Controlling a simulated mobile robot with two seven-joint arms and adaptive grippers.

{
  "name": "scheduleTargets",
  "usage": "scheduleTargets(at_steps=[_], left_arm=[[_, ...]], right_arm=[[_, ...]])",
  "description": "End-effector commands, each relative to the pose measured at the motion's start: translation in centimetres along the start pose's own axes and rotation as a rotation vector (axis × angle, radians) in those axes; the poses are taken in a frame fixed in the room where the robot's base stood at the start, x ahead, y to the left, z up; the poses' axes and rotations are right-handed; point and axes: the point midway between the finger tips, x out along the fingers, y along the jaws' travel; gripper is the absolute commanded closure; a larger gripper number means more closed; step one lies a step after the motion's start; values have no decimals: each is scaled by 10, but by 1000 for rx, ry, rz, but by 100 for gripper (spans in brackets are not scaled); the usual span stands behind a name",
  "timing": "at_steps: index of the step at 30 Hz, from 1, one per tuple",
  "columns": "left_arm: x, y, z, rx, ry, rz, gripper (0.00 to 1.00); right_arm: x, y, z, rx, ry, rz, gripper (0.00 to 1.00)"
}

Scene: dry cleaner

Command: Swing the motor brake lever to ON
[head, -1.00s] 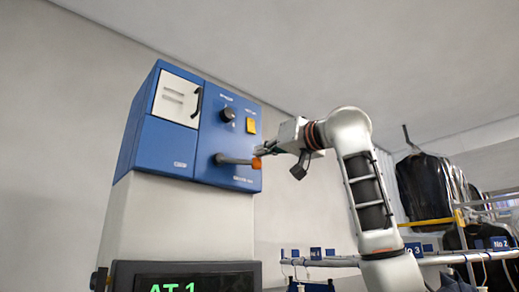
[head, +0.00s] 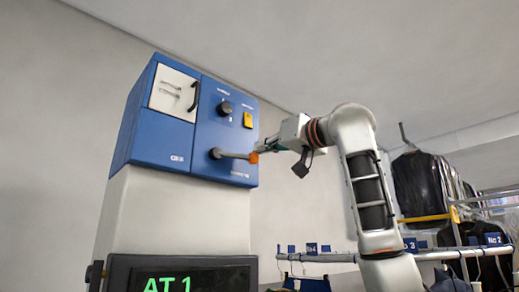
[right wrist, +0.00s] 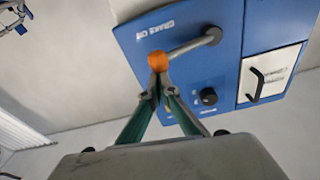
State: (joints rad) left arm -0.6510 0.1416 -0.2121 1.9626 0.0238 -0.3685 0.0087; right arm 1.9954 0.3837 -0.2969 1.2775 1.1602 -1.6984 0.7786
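The motor brake lever (head: 233,155) is a grey bar on the front of a blue control box (head: 150,142). It points right, nearly level, and ends in an orange knob (head: 253,157). In the right wrist view the lever (right wrist: 190,46) and the orange knob (right wrist: 157,60) show inverted. My right gripper (head: 260,150) is at the knob, coming from the right. In the right wrist view its fingertips (right wrist: 157,76) are close together at the knob's edge. They look shut, touching it or very near. I cannot see the knob between them. My left gripper is out of view.
The box also has a black rotary knob (head: 225,108), a yellow button (head: 248,120) and a white panel with a black handle (head: 194,96). A dark display (head: 180,275) is below. Garments (head: 422,185) hang on rails at right. The wall behind is bare.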

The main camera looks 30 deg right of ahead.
Motion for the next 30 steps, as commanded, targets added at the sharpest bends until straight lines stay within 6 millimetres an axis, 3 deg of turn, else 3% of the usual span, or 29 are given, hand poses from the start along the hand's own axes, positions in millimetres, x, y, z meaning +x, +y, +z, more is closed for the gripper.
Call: scheduleTargets(at_steps=[15,21,30], left_arm=[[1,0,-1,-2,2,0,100],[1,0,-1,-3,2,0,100],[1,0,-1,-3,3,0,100]], right_arm=[[-94,0,1,-4,-1,2,100],[-107,0,1,-3,-2,0,100],[-108,0,1,-2,-2,0,100]])
